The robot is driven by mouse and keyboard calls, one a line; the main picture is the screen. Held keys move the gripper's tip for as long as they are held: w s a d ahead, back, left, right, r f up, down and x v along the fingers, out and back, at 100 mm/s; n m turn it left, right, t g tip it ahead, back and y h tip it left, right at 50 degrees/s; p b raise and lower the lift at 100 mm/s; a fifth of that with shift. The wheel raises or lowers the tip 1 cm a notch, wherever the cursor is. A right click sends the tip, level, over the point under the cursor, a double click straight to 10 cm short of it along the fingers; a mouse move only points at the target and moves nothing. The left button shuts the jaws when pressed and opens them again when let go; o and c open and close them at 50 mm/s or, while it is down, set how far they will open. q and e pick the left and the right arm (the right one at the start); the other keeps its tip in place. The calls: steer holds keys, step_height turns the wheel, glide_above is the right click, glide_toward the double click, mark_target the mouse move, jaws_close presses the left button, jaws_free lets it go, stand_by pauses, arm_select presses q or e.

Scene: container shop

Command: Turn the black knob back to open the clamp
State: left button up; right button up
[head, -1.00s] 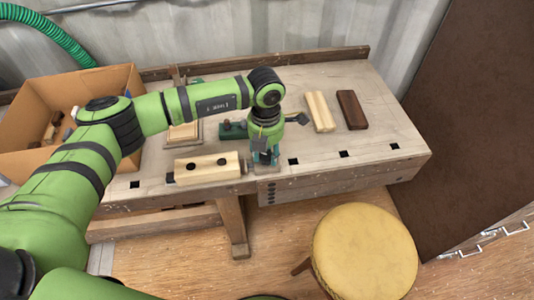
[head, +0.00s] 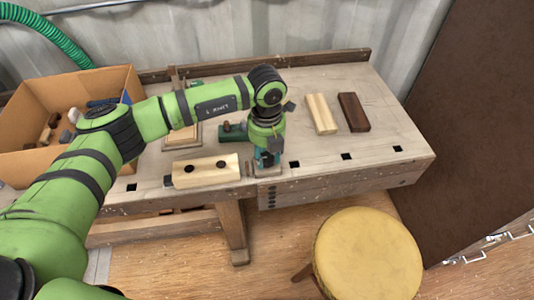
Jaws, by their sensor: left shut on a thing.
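My left gripper (head: 267,160) points down at the front edge of the workbench (head: 330,155), right of a pale wooden block. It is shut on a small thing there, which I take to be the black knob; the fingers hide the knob. A small piece of the clamp's base (head: 268,173) shows under the fingertips. My right gripper is not in view.
A green tool (head: 232,130) lies just behind the gripper. A pale block (head: 321,114) and a dark brown block (head: 353,112) lie to the right. A cardboard box (head: 75,88) with small items stands left. A yellow stool (head: 368,255) stands in front. The bench's right end is clear.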

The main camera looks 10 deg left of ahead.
mark_target(266, 160)
arm_select(q)
steer(key=shift+s+f, duration=0.35)
steer(key=shift+s, duration=0.05)
steer(key=o, duration=1.1)
steer(key=shift+o, duration=0.2)
steer(key=shift+r, duration=0.2)
steer(key=shift+r, duration=0.1)
steer(key=shift+w+r, duration=0.15)
steer(key=shift+r, duration=0.05)
step_height(266, 160, up, 12)
steer(key=shift+f, duration=0.25)
steer(key=shift+s+f, duration=0.1)
steer(key=shift+s, duration=0.15)
